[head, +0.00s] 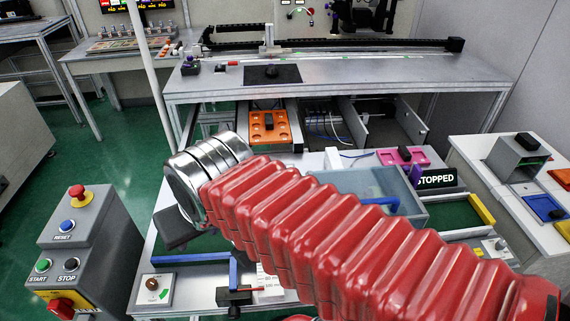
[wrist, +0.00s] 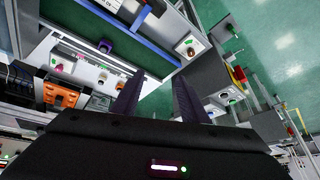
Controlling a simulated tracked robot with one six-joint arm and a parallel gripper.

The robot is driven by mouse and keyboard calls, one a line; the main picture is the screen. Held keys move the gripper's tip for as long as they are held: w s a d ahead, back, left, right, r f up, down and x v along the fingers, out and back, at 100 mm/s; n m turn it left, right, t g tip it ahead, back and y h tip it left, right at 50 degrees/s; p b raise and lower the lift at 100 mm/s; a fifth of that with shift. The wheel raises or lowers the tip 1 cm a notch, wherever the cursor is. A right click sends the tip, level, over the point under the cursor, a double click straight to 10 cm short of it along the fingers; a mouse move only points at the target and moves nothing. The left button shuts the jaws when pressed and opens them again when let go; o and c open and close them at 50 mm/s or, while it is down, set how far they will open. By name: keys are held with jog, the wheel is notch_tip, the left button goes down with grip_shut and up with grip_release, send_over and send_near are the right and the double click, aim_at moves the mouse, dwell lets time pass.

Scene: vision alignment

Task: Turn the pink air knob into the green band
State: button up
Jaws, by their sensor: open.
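I cannot make out a clearly pink air knob or its green band. A small dark reddish knob (head: 152,284) sits on a white panel at the lower left of the head view, with a green spot beside it. A similar reddish knob (wrist: 190,51) on a white plate shows in the wrist view, up and right of the fingers. Another small panel (head: 497,246) with a knob is at the right; its colour is unclear. My gripper (wrist: 157,97) is open and empty, its two dark fingers apart and clear of both knobs. In the head view my red arm hides it.
A grey control box (head: 80,240) with buttons stands at the left. A bin (head: 400,187) and a STOPPED sign (head: 435,181) are behind my arm. A long rail table (head: 345,73) spans the back. Green floor (head: 95,150) is open at the left.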

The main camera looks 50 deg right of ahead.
jog(key=w+d+f+m+g, duration=0.1)
jog(key=w+d+m, duration=0.6)
jog(key=d+m, duration=0.3)
jog(key=w+d+m, duration=0.7)
jog(key=d+m, duration=0.2)
jog(key=d+f+m, duration=0.4)
jog(key=d+m, duration=0.3)
jog(key=d, duration=0.5)
jog(key=d+f+m, duration=0.5)
jog(key=d+m, duration=0.3)
jog(key=d, duration=0.3)
jog(key=shift+w+d+f+m, duration=0.15)
jog(key=shift+w+d+m, duration=0.15)
jog(key=shift+d, duration=0.05)
jog(key=x, duration=1.4)
jog(key=shift+c, duration=0.4)
